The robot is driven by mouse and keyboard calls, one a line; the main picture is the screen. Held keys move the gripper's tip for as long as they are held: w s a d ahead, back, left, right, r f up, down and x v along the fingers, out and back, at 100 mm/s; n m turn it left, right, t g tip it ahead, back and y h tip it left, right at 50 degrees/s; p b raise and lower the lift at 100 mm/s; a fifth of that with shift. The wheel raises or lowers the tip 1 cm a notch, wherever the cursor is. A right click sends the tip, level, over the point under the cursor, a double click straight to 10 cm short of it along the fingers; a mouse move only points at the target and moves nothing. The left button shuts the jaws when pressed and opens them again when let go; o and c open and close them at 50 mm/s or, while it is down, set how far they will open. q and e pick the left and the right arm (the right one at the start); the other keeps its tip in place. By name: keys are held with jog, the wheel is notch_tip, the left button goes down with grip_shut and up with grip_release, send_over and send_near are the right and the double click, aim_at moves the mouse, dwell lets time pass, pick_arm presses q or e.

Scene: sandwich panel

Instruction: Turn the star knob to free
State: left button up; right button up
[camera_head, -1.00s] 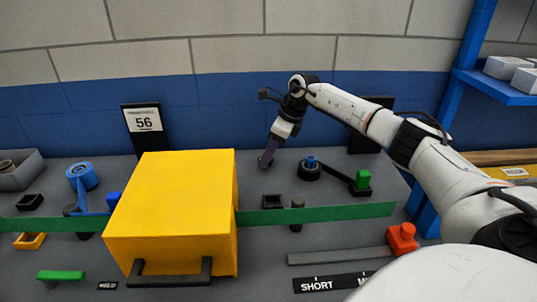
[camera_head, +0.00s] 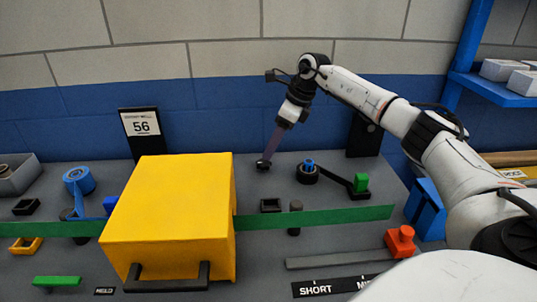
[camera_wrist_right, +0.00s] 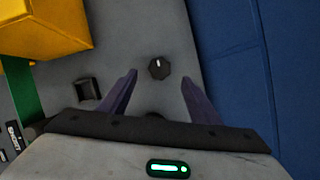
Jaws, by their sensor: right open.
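The star knob (camera_head: 263,165) is a small dark knob on the grey panel, behind the green strip. In the right wrist view it is a black, lobed knob (camera_wrist_right: 158,68) with a short white mark on its top. My right gripper (camera_head: 269,154) points down at it from above. In the right wrist view its two purple fingers (camera_wrist_right: 159,76) are spread, with the knob between and a little beyond the tips, apparently untouched. No label for free is readable around the knob. My left gripper is not in view.
A large yellow box (camera_head: 175,205) stands left of the knob. A green strip (camera_head: 330,217) crosses the panel. A black square holder (camera_head: 270,205) and a blue-topped round part (camera_head: 308,172) are close by. The blue wall (camera_head: 215,115) rises behind.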

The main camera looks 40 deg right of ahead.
jog(key=v, duration=0.4)
jog(key=shift+r, duration=0.1)
dwell(0.5)
